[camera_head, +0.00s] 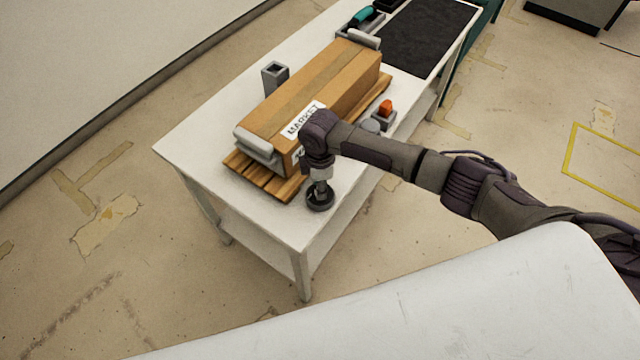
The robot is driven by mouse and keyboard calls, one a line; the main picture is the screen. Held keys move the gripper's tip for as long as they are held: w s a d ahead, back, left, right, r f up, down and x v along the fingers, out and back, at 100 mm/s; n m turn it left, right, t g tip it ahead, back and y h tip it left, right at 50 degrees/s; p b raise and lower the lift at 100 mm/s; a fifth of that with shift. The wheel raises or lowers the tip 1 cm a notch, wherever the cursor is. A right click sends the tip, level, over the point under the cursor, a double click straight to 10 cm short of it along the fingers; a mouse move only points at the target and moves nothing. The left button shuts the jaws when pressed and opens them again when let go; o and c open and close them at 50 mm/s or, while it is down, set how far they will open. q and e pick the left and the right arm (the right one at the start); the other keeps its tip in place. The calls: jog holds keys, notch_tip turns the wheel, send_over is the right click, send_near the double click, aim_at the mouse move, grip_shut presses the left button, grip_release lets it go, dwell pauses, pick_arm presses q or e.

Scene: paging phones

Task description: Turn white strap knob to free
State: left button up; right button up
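A long brown cardboard box (285,110) with a "MARKET" label lies on a wooden slat pallet (240,165) on a white table. My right arm reaches in from the right, over the near end of the box. My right gripper (320,192) points down beside the box's near right corner, at a dark round piece close to the tabletop. I cannot tell whether this piece is a knob or part of the gripper, nor whether the fingers are open. No clearly white knob shows; a grey round piece (370,125) sits partly behind my arm. My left gripper is not in view.
An orange knob-like piece (385,107) on a grey base stands right of the box. A grey square post (274,76) stands left of it. Light grey padded bars (260,148) sit at both box ends. A black mat (425,38) covers the table's far end. The near table corner is clear.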

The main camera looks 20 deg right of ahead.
jog(key=shift+r, duration=0.2)
notch_tip(320, 180, up, 12)
jog(key=shift+f, duration=0.2)
dwell(0.6)
